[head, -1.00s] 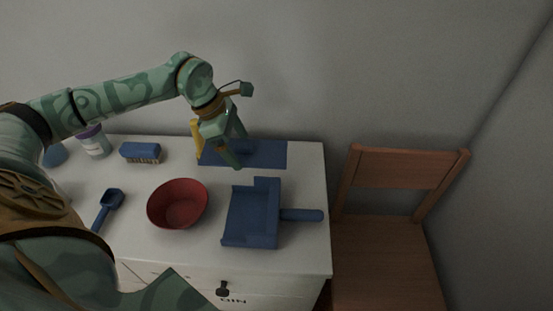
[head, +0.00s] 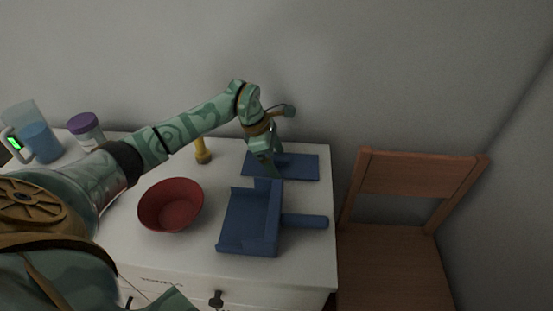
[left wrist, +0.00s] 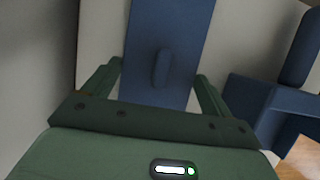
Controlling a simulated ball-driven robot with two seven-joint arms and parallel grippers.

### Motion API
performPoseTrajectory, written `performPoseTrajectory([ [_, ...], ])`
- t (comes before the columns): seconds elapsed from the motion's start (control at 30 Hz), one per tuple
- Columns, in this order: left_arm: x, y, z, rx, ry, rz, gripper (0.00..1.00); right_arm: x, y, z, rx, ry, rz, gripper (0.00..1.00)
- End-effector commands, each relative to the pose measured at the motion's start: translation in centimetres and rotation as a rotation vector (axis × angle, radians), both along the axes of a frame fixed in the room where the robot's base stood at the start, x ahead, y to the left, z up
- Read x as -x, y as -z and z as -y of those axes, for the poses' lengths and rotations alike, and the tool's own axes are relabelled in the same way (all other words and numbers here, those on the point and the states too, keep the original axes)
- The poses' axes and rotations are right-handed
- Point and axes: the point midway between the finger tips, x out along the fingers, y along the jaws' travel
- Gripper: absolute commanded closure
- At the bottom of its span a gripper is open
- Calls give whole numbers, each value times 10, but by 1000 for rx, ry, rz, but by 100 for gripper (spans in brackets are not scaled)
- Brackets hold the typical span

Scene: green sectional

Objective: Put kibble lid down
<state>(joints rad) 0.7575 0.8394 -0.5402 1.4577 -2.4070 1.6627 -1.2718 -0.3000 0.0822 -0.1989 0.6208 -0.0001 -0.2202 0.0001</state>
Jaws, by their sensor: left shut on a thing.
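The kibble lid (head: 300,167) appears to be the flat blue rectangular panel at the back right of the white cabinet top. In the left wrist view the lid (left wrist: 150,35) has a raised oval grip, and the fingers show on either side of it. My left gripper (head: 268,165) is at the lid's left part and is shut on it. The lid lies level, at or very near the surface; I cannot tell whether it touches. My right gripper is not in view.
A blue dustpan (head: 245,220) lies just in front of the lid, its handle pointing right. A red bowl (head: 170,207) is left of it. A yellow object (head: 202,152), a purple-capped jar (head: 85,125) and a clear container (head: 40,140) stand further left. A wooden chair (head: 410,178) is at the right.

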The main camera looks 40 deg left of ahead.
Motion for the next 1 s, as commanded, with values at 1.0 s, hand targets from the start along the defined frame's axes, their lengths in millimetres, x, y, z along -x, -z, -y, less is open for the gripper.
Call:
performPoseTrajectory([
  [1.0, 14, -71, -25, -4, -2, 7, 0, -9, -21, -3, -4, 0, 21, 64],
])
